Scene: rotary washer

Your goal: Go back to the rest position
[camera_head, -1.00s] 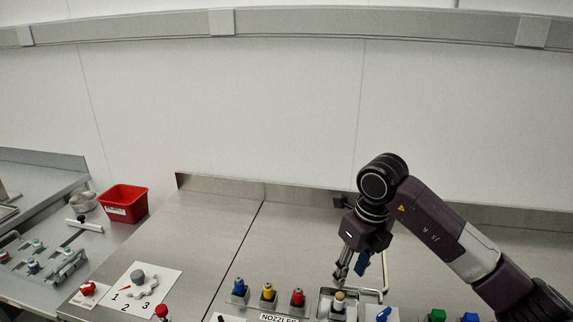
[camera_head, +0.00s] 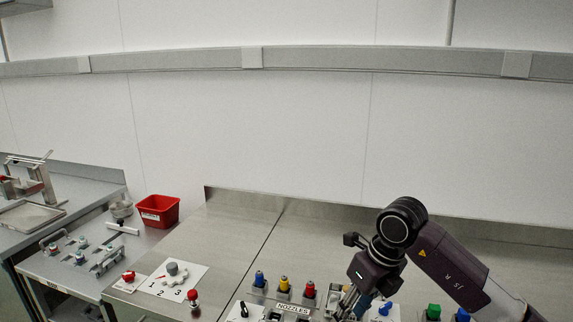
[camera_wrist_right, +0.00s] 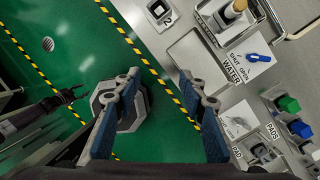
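My right gripper (camera_head: 347,304) hangs over the near part of the steel bench (camera_head: 235,232) in the head view, pointing down, with its tips partly hidden. In the right wrist view, my right gripper (camera_wrist_right: 160,84) has its two fingers wide apart with nothing between them. Green floor and the bench's front edge lie beyond the fingertips. What looks like my left gripper (camera_wrist_right: 66,98) shows small and dark at the left of the wrist view, over the floor. Its finger opening is unclear. The left arm does not show in the head view.
Blue, yellow and red nozzles (camera_head: 284,285) stand in a row left of the right gripper. A blue water handle (camera_wrist_right: 257,57), a tray fixture (camera_wrist_right: 281,18) and green and blue pads (camera_wrist_right: 288,104) lie on the bench. A red bin (camera_head: 158,211) stands further left.

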